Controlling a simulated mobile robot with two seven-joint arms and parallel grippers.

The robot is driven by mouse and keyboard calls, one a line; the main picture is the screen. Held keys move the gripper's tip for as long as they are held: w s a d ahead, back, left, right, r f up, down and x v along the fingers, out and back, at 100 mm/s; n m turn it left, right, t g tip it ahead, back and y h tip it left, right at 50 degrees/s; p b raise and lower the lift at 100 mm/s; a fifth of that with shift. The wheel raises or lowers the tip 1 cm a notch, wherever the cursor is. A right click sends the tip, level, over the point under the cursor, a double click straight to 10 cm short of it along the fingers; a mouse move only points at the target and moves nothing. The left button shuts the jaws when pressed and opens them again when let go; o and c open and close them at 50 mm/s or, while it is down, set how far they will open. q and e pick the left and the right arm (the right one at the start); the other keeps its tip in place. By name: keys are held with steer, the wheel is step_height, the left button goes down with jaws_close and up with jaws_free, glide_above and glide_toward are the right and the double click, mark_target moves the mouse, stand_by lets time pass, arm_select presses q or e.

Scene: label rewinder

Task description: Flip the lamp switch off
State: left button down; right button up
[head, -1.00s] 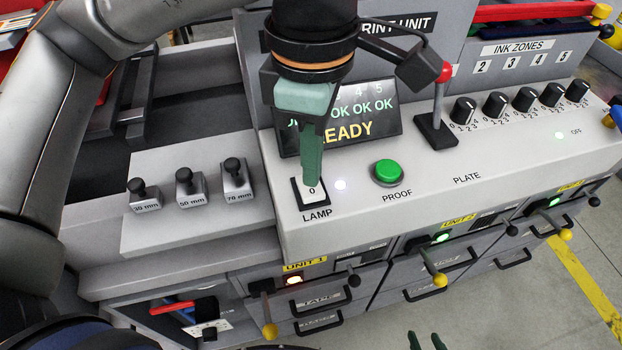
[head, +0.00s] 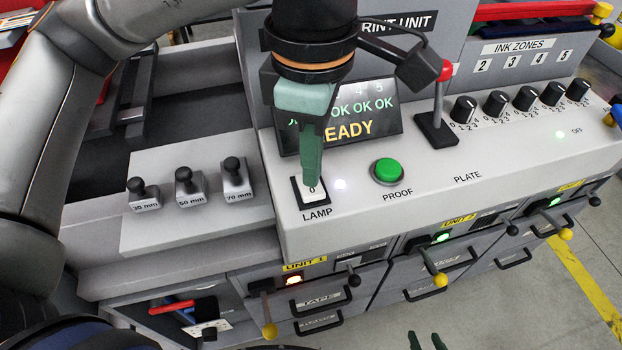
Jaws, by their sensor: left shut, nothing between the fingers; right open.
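The lamp switch (head: 314,195) is a white rocker marked 0 in a black frame, above the LAMP label on the grey console. My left gripper (head: 312,182) comes down from above, its green fingers shut and empty. Its fingertips are at the upper part of the rocker and hide that part; I cannot tell whether they press on it. A small white light (head: 341,185) glows just right of the switch. My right gripper (head: 427,342) shows only as two green fingertips, apart and empty, at the bottom edge over the floor.
A green PROOF button (head: 388,171) is right of the switch. A red-topped lever (head: 438,110) and several black ink knobs (head: 525,98) stand further right. The READY screen (head: 375,120) is behind my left gripper.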

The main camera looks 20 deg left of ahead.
mark_target(312, 190)
arm_select(q)
steer(key=shift+f+b, duration=1.05)
steer(key=shift+f, duration=0.1)
stand_by(0.4)
steer(key=shift+r+p, duration=2.35)
steer(key=shift+r, duration=1.25)
steer(key=shift+f, duration=0.1)
